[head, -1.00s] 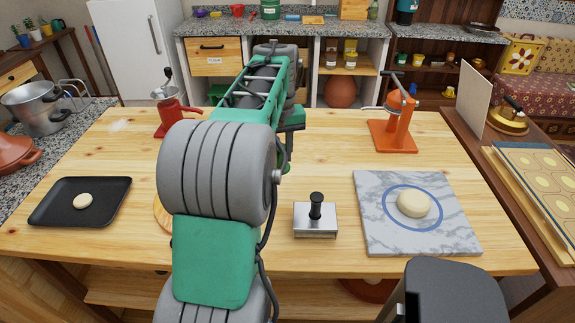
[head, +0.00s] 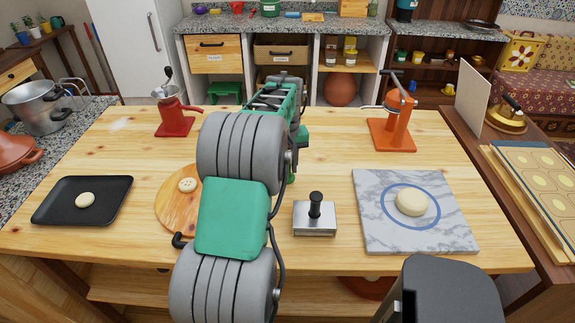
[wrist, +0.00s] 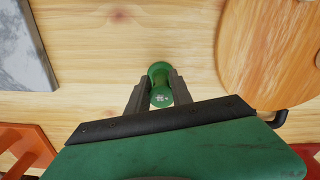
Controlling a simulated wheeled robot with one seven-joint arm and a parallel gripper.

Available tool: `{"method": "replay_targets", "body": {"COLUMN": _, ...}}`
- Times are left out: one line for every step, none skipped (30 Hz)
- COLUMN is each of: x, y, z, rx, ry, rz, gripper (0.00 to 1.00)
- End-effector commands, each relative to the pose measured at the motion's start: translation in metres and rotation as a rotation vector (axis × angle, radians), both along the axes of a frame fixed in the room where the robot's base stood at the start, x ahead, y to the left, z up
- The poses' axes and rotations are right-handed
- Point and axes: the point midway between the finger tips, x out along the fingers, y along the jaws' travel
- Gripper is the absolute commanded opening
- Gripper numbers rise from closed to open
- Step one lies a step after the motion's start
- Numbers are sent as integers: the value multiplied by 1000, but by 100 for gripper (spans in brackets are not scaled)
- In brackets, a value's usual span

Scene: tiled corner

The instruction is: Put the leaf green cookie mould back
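The leaf green cookie mould (wrist: 160,75) shows in the wrist view as a small, glossy, narrow-waisted green piece with a pale mark on its near end. It sits between the two dark fingers of my gripper (wrist: 161,86), which appear closed against its sides. Light wooden tabletop lies behind it; whether it touches the table I cannot tell. In the head view my arm hides the mould and the fingers.
The table's far middle is clear.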

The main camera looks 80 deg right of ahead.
Motion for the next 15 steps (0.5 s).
{"method": "replay_targets", "body": {"x": 0, "y": 0, "z": 0, "rx": 0, "ry": 0, "rz": 0, "gripper": 32}}
{"method": "replay_targets", "body": {"x": 0, "y": 0, "z": 0, "rx": 0, "ry": 0, "rz": 0, "gripper": 34}}
{"method": "replay_targets", "body": {"x": 0, "y": 0, "z": 0, "rx": 0, "ry": 0, "rz": 0, "gripper": 37}}
{"method": "replay_targets", "body": {"x": 0, "y": 0, "z": 0, "rx": 0, "ry": 0, "rz": 0, "gripper": 40}}
{"method": "replay_targets", "body": {"x": 0, "y": 0, "z": 0, "rx": 0, "ry": 0, "rz": 0, "gripper": 42}}
{"method": "replay_targets", "body": {"x": 0, "y": 0, "z": 0, "rx": 0, "ry": 0, "rz": 0, "gripper": 44}}
{"method": "replay_targets", "body": {"x": 0, "y": 0, "z": 0, "rx": 0, "ry": 0, "rz": 0, "gripper": 44}}
{"method": "replay_targets", "body": {"x": 0, "y": 0, "z": 0, "rx": 0, "ry": 0, "rz": 0, "gripper": 44}}
{"method": "replay_targets", "body": {"x": 0, "y": 0, "z": 0, "rx": 0, "ry": 0, "rz": 0, "gripper": 44}}
{"method": "replay_targets", "body": {"x": 0, "y": 0, "z": 0, "rx": 0, "ry": 0, "rz": 0, "gripper": 44}}
{"method": "replay_targets", "body": {"x": 0, "y": 0, "z": 1, "rx": 0, "ry": 0, "rz": 0, "gripper": 44}}
{"method": "replay_targets", "body": {"x": 0, "y": 0, "z": 1, "rx": 0, "ry": 0, "rz": 0, "gripper": 44}}
{"method": "replay_targets", "body": {"x": 0, "y": 0, "z": 2, "rx": 0, "ry": 0, "rz": 0, "gripper": 44}}
{"method": "replay_targets", "body": {"x": 0, "y": 0, "z": 4, "rx": -1, "ry": 0, "rz": 0, "gripper": 44}}
{"method": "replay_targets", "body": {"x": 0, "y": 0, "z": 7, "rx": -2, "ry": 0, "rz": 0, "gripper": 44}}
